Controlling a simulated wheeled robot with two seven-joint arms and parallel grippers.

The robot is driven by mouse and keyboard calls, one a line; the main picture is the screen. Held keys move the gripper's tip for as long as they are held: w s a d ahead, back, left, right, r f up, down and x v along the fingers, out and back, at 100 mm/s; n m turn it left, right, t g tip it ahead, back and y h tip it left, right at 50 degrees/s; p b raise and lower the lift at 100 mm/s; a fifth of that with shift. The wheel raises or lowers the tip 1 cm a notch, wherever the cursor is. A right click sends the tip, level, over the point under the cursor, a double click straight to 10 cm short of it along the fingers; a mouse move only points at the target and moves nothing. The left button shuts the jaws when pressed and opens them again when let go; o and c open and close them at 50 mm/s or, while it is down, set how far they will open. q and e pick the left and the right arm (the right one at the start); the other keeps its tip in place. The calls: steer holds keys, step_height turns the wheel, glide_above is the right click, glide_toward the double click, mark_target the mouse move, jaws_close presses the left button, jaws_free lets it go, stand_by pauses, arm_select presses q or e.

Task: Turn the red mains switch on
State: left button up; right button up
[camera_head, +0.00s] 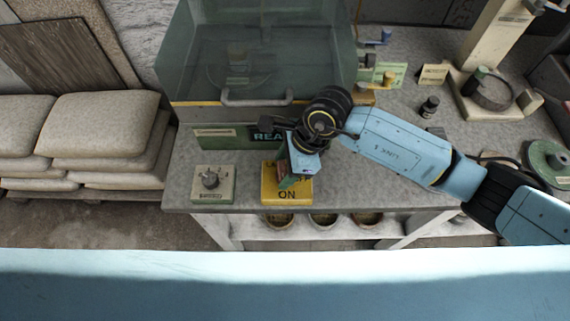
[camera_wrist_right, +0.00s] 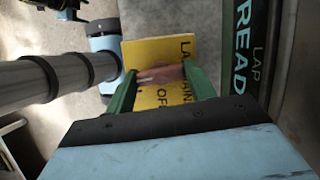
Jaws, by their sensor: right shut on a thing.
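The mains switch is a yellow box (camera_head: 268,189) at the bench's front edge, with ON printed on its near side. In the right wrist view the yellow plate (camera_wrist_right: 158,50) shows partly covered lettering, including OF. The red switch handle (camera_wrist_right: 160,74) looks like a pinkish-red bar lying across the plate. My right gripper (camera_head: 288,182) reaches down over the box and hides most of the handle in the head view. Its green fingers (camera_wrist_right: 160,78) are shut on the handle, one on each side. My left gripper is not in view.
A dial box (camera_head: 212,184) stands left of the yellow box. A green sign (camera_head: 228,136) and a glass-fronted cabinet (camera_head: 262,55) with a bar handle (camera_head: 256,98) are behind. A small dark jar (camera_head: 429,107) and a stand (camera_head: 483,95) are at right. Sacks (camera_head: 100,125) are piled left.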

steer(key=shift+m+t, duration=0.3)
steer(key=shift+m, duration=0.5)
steer(key=o, duration=1)
steer(key=v, duration=1.3)
steer(key=shift+s+r, duration=0.1)
steer(key=shift+r, duration=0.1)
